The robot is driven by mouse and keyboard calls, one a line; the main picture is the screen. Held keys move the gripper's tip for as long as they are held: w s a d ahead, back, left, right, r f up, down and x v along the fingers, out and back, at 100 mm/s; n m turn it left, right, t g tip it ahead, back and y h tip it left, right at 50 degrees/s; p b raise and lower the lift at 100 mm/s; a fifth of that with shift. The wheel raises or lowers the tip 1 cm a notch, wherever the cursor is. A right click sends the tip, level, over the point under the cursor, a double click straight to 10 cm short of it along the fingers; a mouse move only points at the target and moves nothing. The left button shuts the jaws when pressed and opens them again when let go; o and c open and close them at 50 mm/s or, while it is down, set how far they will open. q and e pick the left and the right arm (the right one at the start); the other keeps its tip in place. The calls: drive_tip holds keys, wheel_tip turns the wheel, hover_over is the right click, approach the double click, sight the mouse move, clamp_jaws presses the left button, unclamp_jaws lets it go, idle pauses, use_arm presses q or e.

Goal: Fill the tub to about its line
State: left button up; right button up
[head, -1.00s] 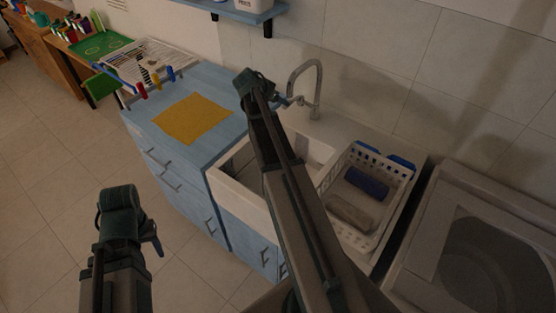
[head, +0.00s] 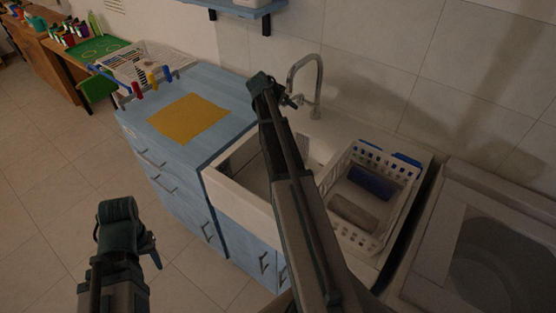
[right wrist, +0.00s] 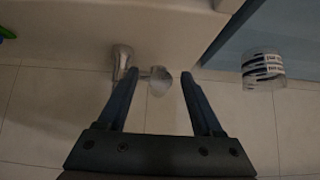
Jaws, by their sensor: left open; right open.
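The white tub (head: 232,200) is the sink basin set in the blue cabinet. My right arm hides part of its inside, and I see no fill line or water. A grey gooseneck tap (head: 320,75) stands at its back edge; the tap also shows in the right wrist view (right wrist: 122,58). My right gripper (head: 264,86) is just left of the tap. In the right wrist view it is open (right wrist: 159,75), with the tap's rounded knob (right wrist: 158,86) showing between its fingers; contact cannot be told. My left gripper (head: 122,222) is open and empty over the floor.
A white rack (head: 372,205) holding a blue roll and a grey roll stands right of the basin. A yellow cloth (head: 188,118) lies on the blue counter. A blue shelf (head: 250,12) is above. A white container with dark lettering (right wrist: 262,68) shows in the right wrist view.

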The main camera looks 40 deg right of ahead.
drive_tip(key=c, duration=1)
drive_tip(key=shift+o, duration=0.2)
drive_tip(key=shift+r, duration=0.15)
drive_tip(key=shift+w+d+r+p, duration=0.1)
drive_tip(key=shift+d+r+p, duration=0.15)
drive_tip(key=shift+r+p, duration=0.8)
drive_tip(key=shift+f, duration=0.1)
